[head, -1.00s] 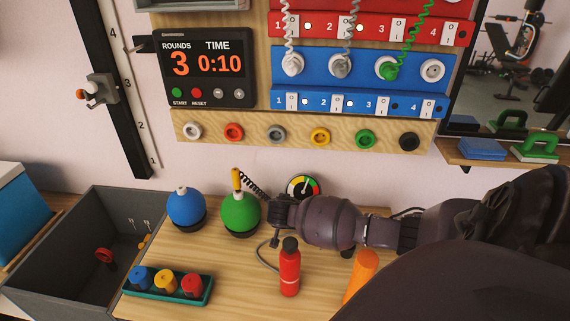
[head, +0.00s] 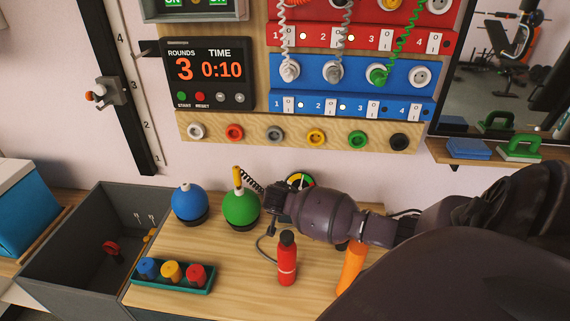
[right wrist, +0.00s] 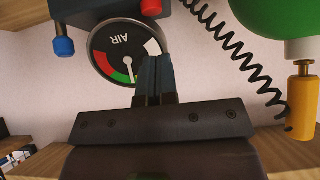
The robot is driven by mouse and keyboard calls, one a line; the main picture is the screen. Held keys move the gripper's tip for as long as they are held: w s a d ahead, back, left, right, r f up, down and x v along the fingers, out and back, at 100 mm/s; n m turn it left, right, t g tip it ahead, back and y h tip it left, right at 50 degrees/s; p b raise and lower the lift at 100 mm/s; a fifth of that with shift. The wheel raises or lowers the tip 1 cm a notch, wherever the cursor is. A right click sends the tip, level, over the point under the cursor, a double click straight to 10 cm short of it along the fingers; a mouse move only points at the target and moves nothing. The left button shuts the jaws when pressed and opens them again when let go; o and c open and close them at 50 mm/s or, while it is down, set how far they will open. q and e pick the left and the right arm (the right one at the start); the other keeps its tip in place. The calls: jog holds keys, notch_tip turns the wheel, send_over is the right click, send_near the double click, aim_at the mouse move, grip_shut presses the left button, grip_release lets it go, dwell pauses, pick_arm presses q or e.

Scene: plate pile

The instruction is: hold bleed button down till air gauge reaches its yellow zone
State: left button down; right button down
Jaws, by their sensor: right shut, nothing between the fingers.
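A green ball (head: 240,209) with a yellow handle and coiled black hose stands left of my gripper, beside a blue ball (head: 190,202). A red bottle (head: 287,262) and an orange cylinder (head: 351,268) stand in front. A teal tray (head: 180,285) holds coloured knobs.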

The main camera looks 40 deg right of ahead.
jog(key=p+v, duration=0.1)
jog(key=v, duration=0.5)
jog(key=shift+r, duration=0.4)
jog(key=shift+w, duration=0.1)
